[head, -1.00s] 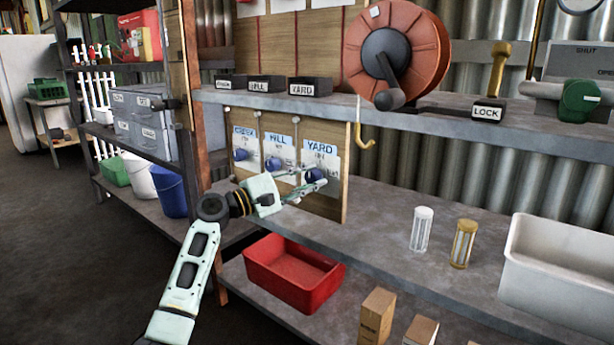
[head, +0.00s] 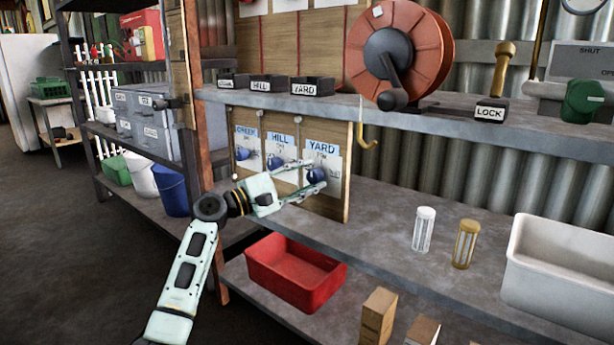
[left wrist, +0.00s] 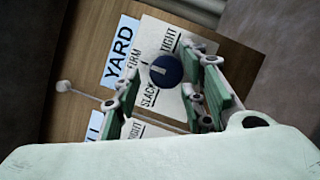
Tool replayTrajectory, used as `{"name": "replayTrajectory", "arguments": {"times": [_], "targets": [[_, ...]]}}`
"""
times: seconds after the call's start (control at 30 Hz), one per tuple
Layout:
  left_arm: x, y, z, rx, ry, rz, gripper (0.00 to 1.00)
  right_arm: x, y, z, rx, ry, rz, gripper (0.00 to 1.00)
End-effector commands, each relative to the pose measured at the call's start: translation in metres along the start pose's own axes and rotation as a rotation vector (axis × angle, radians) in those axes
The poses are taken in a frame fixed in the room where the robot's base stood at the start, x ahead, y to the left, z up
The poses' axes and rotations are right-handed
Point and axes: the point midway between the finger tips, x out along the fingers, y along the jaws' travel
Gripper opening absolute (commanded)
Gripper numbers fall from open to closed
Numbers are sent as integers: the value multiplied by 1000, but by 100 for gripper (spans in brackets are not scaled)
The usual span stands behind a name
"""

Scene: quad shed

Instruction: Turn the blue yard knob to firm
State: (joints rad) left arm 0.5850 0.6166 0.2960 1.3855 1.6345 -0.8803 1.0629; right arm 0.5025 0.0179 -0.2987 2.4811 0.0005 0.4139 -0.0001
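The blue yard knob (head: 316,174) sits on a white card under the YARD label on the wooden board (head: 338,205). In the left wrist view the knob (left wrist: 165,70) is round, with a pale line on its face. FIRM, TIGHT and SLACK are printed around it; I cannot tell for sure which word the line points at. My left gripper (head: 318,180) is at the knob. In the left wrist view its green-padded fingers (left wrist: 166,92) are spread apart, with the knob between and just beyond them; no firm contact shows. My right gripper is not in view.
Blue creek (head: 244,160) and hill (head: 274,162) knobs are to the left on the board. A yellow hook (head: 367,135) hangs right of it. A red bin (head: 295,278) stands on the lower shelf; two small cylinders (head: 424,228) (head: 465,243) and a white tub (head: 560,270) stand right.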

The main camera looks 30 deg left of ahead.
Motion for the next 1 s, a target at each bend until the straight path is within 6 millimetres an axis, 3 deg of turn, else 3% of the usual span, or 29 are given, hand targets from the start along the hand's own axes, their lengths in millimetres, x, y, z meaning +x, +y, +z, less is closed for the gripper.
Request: {"name": "replayTrajectory", "arguments": {"times": [0.5, 0.7, 1.0], "targets": [[-98, 1, -1, 2, 3, 1, 38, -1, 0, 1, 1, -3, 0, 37], [-113, 2, -1, 2, 2, 3, 38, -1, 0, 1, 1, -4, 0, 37], [-115, 2, -1, 2, 2, 4, 38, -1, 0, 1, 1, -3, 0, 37]]}}
